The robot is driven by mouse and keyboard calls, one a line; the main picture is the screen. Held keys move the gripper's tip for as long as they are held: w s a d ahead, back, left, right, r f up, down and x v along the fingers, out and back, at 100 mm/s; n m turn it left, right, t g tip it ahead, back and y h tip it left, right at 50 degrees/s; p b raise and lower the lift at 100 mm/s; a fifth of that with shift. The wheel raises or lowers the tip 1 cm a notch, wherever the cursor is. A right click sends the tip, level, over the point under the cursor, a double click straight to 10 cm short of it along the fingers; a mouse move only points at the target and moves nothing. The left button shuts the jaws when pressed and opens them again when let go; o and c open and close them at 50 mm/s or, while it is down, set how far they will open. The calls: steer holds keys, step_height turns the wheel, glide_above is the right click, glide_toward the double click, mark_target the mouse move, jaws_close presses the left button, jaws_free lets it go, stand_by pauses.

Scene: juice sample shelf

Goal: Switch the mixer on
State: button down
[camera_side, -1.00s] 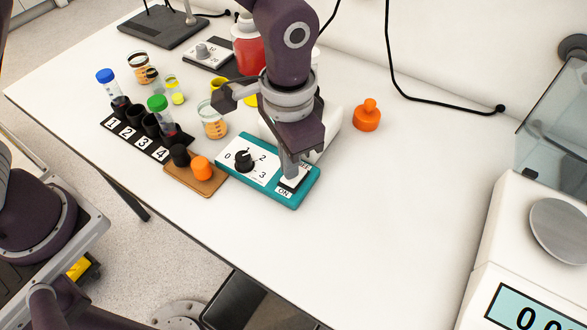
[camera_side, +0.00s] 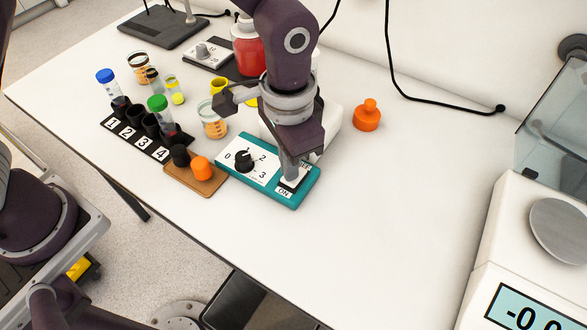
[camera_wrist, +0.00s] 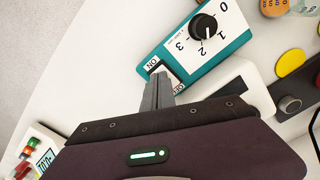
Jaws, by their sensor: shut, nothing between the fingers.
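The teal control box (camera_side: 268,171) lies on the white table. It has a black dial (camera_side: 244,161) marked 0 to 3 and a rocker switch with an ON label (camera_side: 283,191) at its front edge and an OFF label behind. In the wrist view the dial (camera_wrist: 203,26) and the ON label (camera_wrist: 152,66) are clear. My gripper (camera_side: 290,178) is shut and empty, pointing down at the switch. In the wrist view its fingertips (camera_wrist: 159,76) cover part of the switch, close to the ON end. I cannot tell whether they touch it or which way the rocker is tipped.
A brown block (camera_side: 207,185) with a black and an orange cap stands left of the box. Behind it is a numbered rack (camera_side: 137,140) with tubes. An orange bottle (camera_side: 367,116) stands at the back, a balance (camera_side: 558,232) at right. The table front right of the box is clear.

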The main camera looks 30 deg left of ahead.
steer(key=shift+f, duration=0.65)
step_height(320, 180, up, 6)
steer(key=shift+f, duration=0.1)
steer(key=shift+r, duration=0.6)
stand_by(0.4)
